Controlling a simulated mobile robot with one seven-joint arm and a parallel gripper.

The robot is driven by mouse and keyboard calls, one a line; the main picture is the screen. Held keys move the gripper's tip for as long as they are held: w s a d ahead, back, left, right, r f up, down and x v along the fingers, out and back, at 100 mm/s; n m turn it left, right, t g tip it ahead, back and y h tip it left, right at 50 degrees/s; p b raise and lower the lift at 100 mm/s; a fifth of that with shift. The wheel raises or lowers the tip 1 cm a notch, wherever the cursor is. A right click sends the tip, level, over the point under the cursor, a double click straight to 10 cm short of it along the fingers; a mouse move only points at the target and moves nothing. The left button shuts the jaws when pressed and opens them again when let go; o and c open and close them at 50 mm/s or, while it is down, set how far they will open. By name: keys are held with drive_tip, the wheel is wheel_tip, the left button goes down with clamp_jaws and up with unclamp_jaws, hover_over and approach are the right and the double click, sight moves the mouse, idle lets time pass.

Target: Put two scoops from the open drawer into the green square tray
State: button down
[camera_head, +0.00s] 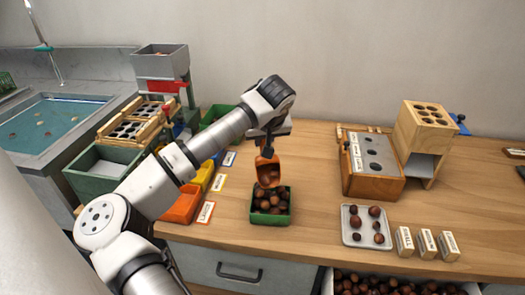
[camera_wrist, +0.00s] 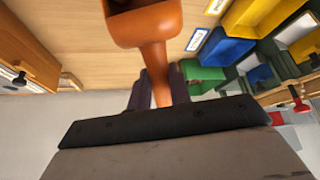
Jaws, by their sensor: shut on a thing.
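My gripper (camera_head: 268,141) is shut on the handle of an orange scoop (camera_head: 267,170). The scoop hangs steeply tilted, its bowl low over the green square tray (camera_head: 270,219). A brown chestnut shows in the scoop's bowl. The tray holds a heap of several chestnuts (camera_head: 270,201). The open drawer (camera_head: 328,283) is at the bottom edge, full of chestnuts and partly cut off. In the wrist view the scoop (camera_wrist: 148,22) fills the top middle, with its handle between my fingers (camera_wrist: 155,88).
A metal tray (camera_head: 349,232) with several chestnuts and some small labelled blocks (camera_head: 427,244) stand to the right. A wooden box (camera_head: 371,184) is behind them. Orange (camera_head: 181,209) and yellow (camera_head: 205,174) bins line the left. Bare table lies between the green tray and the metal tray.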

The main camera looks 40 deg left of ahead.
drive_tip(key=shift+s+d+r+t+y+b, duration=0.3)
drive_tip(key=shift+s+d+t+y+b, duration=0.25)
drive_tip(key=shift+b, duration=1.45)
drive_tip(key=d+y+b, duration=0.1)
drive_tip(key=b, duration=0.1)
drive_tip(key=s+r+t+y+b, duration=0.1)
drive_tip(key=b, duration=0.2)
drive_tip(key=shift+s+d+r+t+b, duration=0.1)
drive_tip(key=shift+s+d+t+b, duration=0.15)
drive_tip(key=shift+s+d+b, duration=0.1)
drive_tip(key=shift+s+d+r+b, duration=0.2)
drive_tip(key=shift+d+r+b, duration=0.15)
drive_tip(key=shift+b, duration=0.3)
drive_tip(key=shift+t, duration=0.3)
drive_tip(key=shift+a+r, duration=0.1)
